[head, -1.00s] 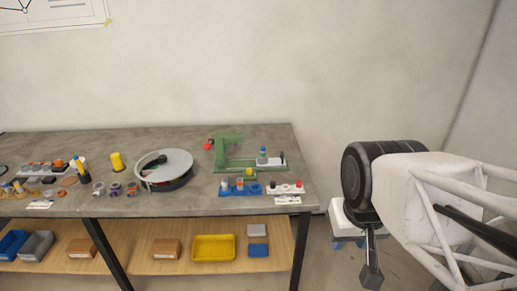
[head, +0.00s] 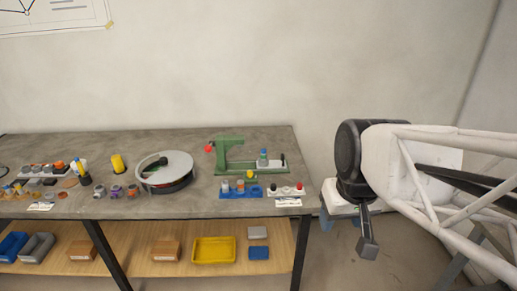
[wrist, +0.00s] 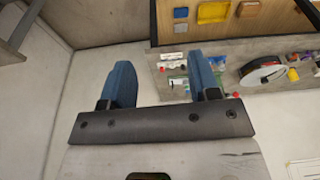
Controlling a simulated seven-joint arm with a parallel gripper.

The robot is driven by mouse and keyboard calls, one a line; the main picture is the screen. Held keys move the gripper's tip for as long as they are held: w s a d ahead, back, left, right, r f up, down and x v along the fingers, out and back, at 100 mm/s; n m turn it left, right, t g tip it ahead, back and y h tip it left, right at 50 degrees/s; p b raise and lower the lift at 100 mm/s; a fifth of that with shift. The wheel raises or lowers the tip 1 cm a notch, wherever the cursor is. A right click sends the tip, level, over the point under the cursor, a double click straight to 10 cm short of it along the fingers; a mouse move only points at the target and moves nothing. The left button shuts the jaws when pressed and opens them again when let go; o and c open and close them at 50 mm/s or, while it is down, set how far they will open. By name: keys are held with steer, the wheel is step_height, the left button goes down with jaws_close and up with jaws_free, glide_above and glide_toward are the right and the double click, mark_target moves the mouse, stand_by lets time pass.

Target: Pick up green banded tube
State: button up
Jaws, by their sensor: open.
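A small upright tube with a blue top and a greenish band (head: 263,158) stands on the white block of the green frame jig (head: 230,167) at the table's right end. Several more tubes stand in the blue rack (head: 256,191) in front of it; their bands are too small to tell surely, so I cannot be certain which is the green banded one. My gripper (wrist: 160,82) is open and empty, its two blue fingers wide apart. In the head view it hangs off the table's right end, its fingers mostly hidden.
A round grey-topped drum (head: 165,163) stands mid-table, with a yellow cylinder (head: 118,163) to its left. A white holder with red and black knobs (head: 284,191) sits beside the blue rack. A shelf below holds a yellow bin (head: 214,250). Space between table and arm is free.

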steer(key=w+a+r+n+y, duration=0.15)
steer(key=w+n, duration=0.25)
steer(key=w, duration=1.4)
steer(key=n+y, duration=0.2)
steer(key=n, duration=0.6)
glide_above(264, 153)
steer(key=d, duration=0.3)
step_height(264, 153, down, 19)
steer(key=shift+w+f+g+y, duration=0.1)
steer(key=shift+f+g+y, duration=0.05)
steer(key=shift+g+y, duration=0.15)
steer(key=shift+x, duration=1.25)
steer(key=shift+f, duration=0.1)
steer(key=shift+s+x, duration=0.1)
steer(key=shift+x, duration=1.15)
steer(key=shift+s+x, duration=0.15)
steer(key=shift+x, duration=1.15)
